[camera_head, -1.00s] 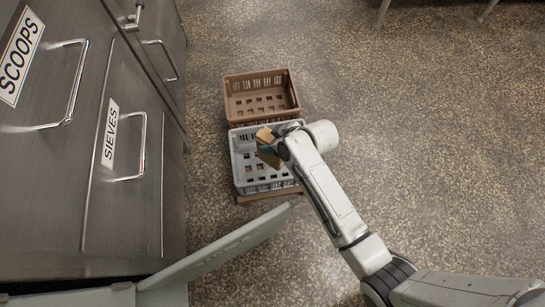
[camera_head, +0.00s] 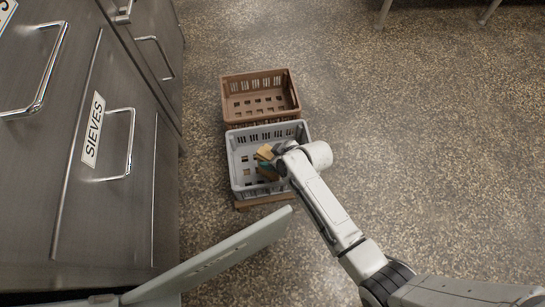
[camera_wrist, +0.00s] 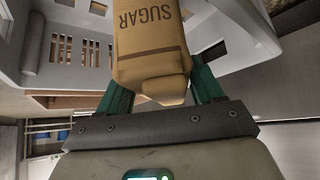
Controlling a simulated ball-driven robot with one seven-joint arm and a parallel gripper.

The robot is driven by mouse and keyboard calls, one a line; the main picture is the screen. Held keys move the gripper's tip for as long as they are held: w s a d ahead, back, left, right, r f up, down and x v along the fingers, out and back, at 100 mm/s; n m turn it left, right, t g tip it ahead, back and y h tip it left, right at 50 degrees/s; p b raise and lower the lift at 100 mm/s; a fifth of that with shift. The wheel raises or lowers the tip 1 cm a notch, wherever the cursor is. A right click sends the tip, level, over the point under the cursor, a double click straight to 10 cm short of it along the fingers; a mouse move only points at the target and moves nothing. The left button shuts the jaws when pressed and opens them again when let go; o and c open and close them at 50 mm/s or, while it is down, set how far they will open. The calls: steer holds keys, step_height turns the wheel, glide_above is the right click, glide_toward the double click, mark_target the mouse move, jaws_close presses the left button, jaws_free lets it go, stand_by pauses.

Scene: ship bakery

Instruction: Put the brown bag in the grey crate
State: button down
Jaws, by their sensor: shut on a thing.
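The brown bag (camera_wrist: 150,45), labelled SUGAR, is held between the green fingers of my gripper (camera_wrist: 160,85) in the wrist view. In the head view the bag (camera_head: 264,152) shows as a small tan shape over the grey crate (camera_head: 240,178), with my gripper (camera_head: 270,162) partly hiding it. I cannot tell whether the bag touches the crate's floor.
A brown crate (camera_head: 226,103) stands right behind the grey one. A brown edge (camera_head: 262,200) shows under the grey crate's front. Steel drawers (camera_head: 80,170) line the left, and a pale open panel (camera_head: 225,252) juts out in front. The floor (camera_head: 430,130) to the right is clear.

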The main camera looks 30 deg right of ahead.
steer(key=shift+r, duration=0.15)
steer(key=shift+c, duration=0.8)
jaws_free()
steer(key=shift+f, duration=0.2)
steer(key=shift+r, duration=0.25)
steer(key=s+d+r+m+g+h+p, duration=0.1)
steer(key=s+d+r+m+g+p, duration=0.2)
steer(key=s+r, duration=0.6)
steer(key=s+d+r+m+g+h+p, duration=0.2)
steer(key=s+d+r, duration=0.4)
steer(key=s, duration=1.1)
step_height(320, 180, up, 4)
steer(key=shift+s+r+m+g+h+p, duration=0.3)
steer(key=shift+s+m+g+p, duration=0.1)
steer(key=shift+p, duration=0.1)
